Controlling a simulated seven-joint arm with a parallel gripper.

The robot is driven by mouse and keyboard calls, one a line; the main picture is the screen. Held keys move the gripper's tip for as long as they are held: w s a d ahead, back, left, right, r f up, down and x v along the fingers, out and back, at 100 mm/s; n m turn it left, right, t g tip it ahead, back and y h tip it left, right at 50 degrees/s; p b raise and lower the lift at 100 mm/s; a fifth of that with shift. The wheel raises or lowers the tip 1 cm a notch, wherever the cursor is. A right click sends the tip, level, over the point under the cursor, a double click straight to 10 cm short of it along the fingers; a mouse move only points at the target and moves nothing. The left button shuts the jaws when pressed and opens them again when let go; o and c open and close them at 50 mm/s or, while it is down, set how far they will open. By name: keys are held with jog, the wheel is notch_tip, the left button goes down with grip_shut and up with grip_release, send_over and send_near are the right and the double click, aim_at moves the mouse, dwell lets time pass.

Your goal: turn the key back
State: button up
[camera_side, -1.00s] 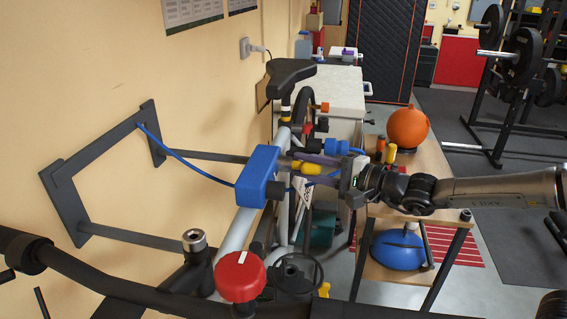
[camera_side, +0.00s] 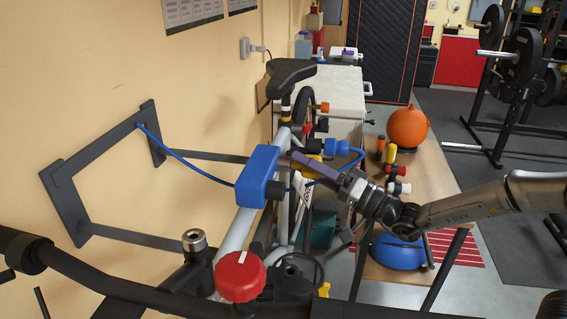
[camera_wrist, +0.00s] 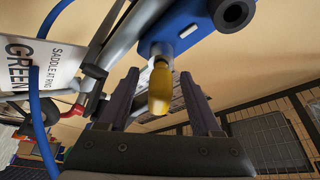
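The yellow key (camera_wrist: 160,88) sticks out from a blue lock body (camera_wrist: 188,28) in the wrist view. In the side view the key (camera_side: 309,171) is partly hidden behind a purple finger, and the blue body (camera_side: 257,178) is clamped to the grey frame tube. My gripper (camera_wrist: 159,84) is open, with one finger on each side of the key and visible gaps between. In the side view my gripper (camera_side: 299,160) points up and left towards the blue body. The key's exact turn angle is hard to tell.
A blue cable runs from the wall bracket (camera_side: 70,178) past the blue body; a blue plug (camera_side: 336,147) is close behind the gripper. A red knob (camera_side: 240,278) stands in front. A white tag (camera_wrist: 38,72) hangs at left in the wrist view. The bench (camera_side: 425,165) is at right.

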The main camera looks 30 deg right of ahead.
jog(key=v, duration=0.6)
dwell(0.6)
jog(key=s+a+r+n+g+y, duration=0.3)
jog(key=s+a+n+g+y, duration=0.2)
jog(key=s+a+g, duration=0.35)
jog(key=s+n+g+h, duration=0.2)
jog(key=s+g, duration=0.4)
jog(key=s, duration=0.3)
jog(key=s+d+f+m+h, duration=0.1)
jog(key=s+d+h, duration=0.3)
jog(key=d, duration=0.5)
jog(key=s+d+f+t+h, duration=0.1)
jog(key=s+d+h, duration=0.3)
jog(key=d+h, duration=0.4)
jog(key=shift+d+f+m, duration=0.35)
jog(key=shift+d+m, duration=0.05)
jog(key=shift+d, duration=0.75)
